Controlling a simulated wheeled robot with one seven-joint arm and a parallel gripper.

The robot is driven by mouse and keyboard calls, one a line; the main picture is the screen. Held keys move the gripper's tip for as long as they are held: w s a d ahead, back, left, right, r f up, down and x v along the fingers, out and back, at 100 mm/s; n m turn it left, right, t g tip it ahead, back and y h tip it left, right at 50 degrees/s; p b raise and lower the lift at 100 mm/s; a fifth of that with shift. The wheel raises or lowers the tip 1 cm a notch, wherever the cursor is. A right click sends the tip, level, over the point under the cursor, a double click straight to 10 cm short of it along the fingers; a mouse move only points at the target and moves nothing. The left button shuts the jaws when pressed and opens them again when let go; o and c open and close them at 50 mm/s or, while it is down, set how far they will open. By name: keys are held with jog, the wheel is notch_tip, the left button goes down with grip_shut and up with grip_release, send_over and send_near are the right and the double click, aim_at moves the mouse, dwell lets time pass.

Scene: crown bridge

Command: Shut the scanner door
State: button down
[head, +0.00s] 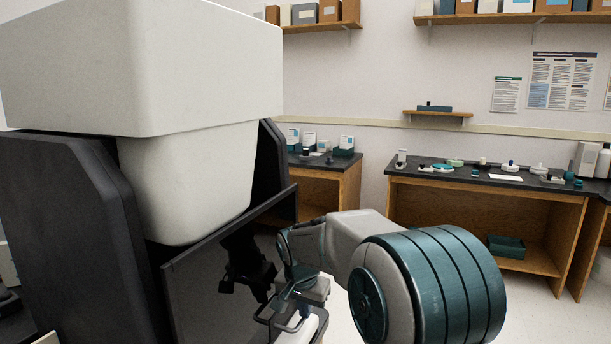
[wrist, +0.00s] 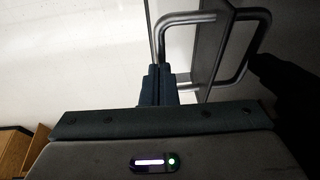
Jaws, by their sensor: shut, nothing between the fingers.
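The scanner (head: 190,180) is a large white and dark grey machine filling the left of the head view. Its door (head: 205,285) is a glossy dark panel below the white body, with a reflection of my arm in it. A metal bar handle (head: 277,319) stands out near the door's right part. It also shows in the wrist view (wrist: 180,22), with a matching loop on the other side of a dark strip. My gripper (wrist: 158,72) is shut and empty, its fingertips close beside the handle. I cannot tell whether they touch. In the head view my gripper (head: 291,272) is partly hidden by its own wrist.
A wooden bench with a dark top (head: 480,182) holding small lab items stands at the right back. Another bench (head: 325,163) stands behind the scanner. Wall shelves are above. Pale floor (head: 530,310) is open at the lower right.

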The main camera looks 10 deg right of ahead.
jog(key=shift+r, duration=0.15)
jog(key=shift+r+p, duration=0.35)
jog(key=d+p+v, duration=0.1)
jog(key=p+v, duration=0.2)
jog(key=v, duration=1)
jog(key=s+d+f+n+y+p, duration=0.1)
jog(key=s+n+p, duration=0.5)
jog(key=s, duration=1.8)
jog(key=shift+d+f+n+p, duration=0.15)
jog(key=shift+d+n+p, duration=0.2)
jog(key=shift+p, duration=0.8)
